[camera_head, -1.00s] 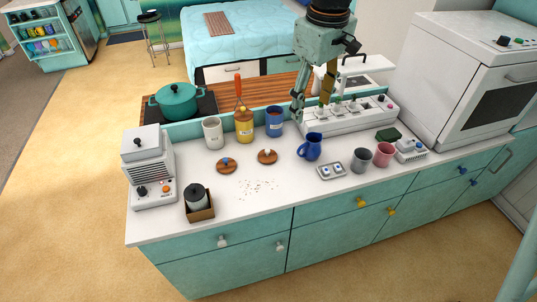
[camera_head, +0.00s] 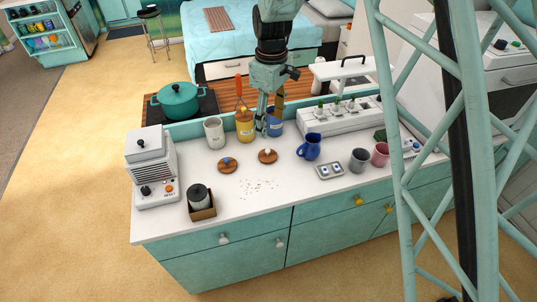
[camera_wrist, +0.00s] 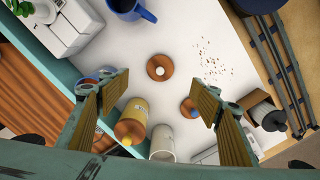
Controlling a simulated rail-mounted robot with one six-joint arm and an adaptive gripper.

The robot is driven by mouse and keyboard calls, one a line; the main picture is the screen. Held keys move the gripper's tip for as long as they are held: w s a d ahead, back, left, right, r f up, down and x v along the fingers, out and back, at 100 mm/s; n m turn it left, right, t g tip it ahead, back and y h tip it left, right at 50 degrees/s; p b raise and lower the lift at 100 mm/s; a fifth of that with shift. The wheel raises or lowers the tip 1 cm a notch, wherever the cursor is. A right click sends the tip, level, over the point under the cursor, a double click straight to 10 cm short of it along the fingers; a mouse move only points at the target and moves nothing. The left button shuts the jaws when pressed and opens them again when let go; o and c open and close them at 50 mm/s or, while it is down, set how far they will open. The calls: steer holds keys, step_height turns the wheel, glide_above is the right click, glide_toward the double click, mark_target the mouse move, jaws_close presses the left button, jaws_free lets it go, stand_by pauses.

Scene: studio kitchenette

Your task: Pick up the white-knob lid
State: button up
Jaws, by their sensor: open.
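The white-knob lid (camera_head: 268,157) is a round wooden disc lying flat on the white counter. In the wrist view the white-knob lid (camera_wrist: 159,61) sits near the centre, beyond my fingertips and in line with the gap between them. A similar lid with a blue knob (camera_head: 227,166) lies to its left; this blue-knob lid (camera_wrist: 187,106) is partly covered by my right finger in the wrist view. My gripper (camera_head: 270,120) is open and empty, above the canisters at the back of the counter. The fingers (camera_wrist: 160,82) are spread wide, apart from the lid.
A blue mug (camera_head: 310,148) stands right of the lid. Crumbs (camera_head: 258,186) lie in front.

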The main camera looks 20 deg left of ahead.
mark_target(268, 150)
steer(key=shift+a+f, duration=0.55)
steer(key=shift+f, duration=0.1)
steer(key=shift+f, duration=0.1)
steer(key=shift+f, duration=4.2)
steer(key=shift+f, duration=0.1)
steer(key=shift+f+b, duration=0.4)
steer(key=shift+f, duration=2.1)
steer(key=shift+c, duration=0.5)
steer(key=c, duration=0.8)
